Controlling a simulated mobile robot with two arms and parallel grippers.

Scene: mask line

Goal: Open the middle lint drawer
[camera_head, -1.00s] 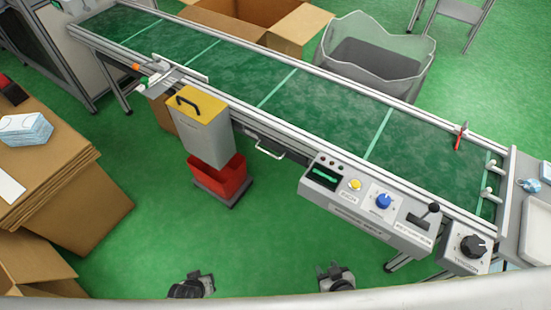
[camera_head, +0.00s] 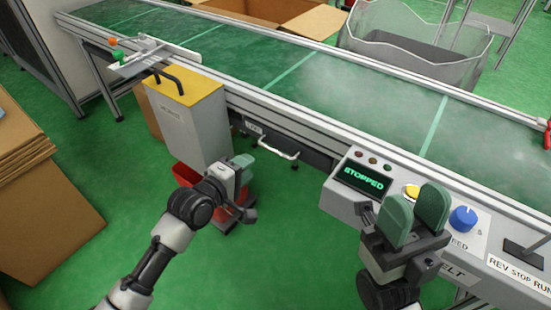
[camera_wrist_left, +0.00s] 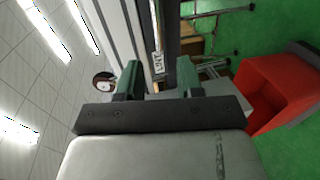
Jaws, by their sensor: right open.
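The lint drawer (camera_head: 312,154) is a dark front under the belt's near rail, with a white bar handle (camera_head: 278,150) and a small label (camera_head: 254,128). It looks shut. My left gripper (camera_head: 243,165) is open and empty, left of the handle and apart from it in the head view. In the left wrist view its two green fingers are spread (camera_wrist_left: 158,78), and a label reading LINT (camera_wrist_left: 158,63) shows between and beyond them. My right gripper (camera_head: 414,212) is open and empty in front of the control panel.
A grey bin with a yellow lid (camera_head: 190,115) hangs on the belt frame, just left of my left gripper. A red bin (camera_head: 187,174) stands below it and shows in the wrist view (camera_wrist_left: 275,95). The control panel (camera_head: 345,198) reads STOPPED. Cardboard (camera_head: 50,205) stands left.

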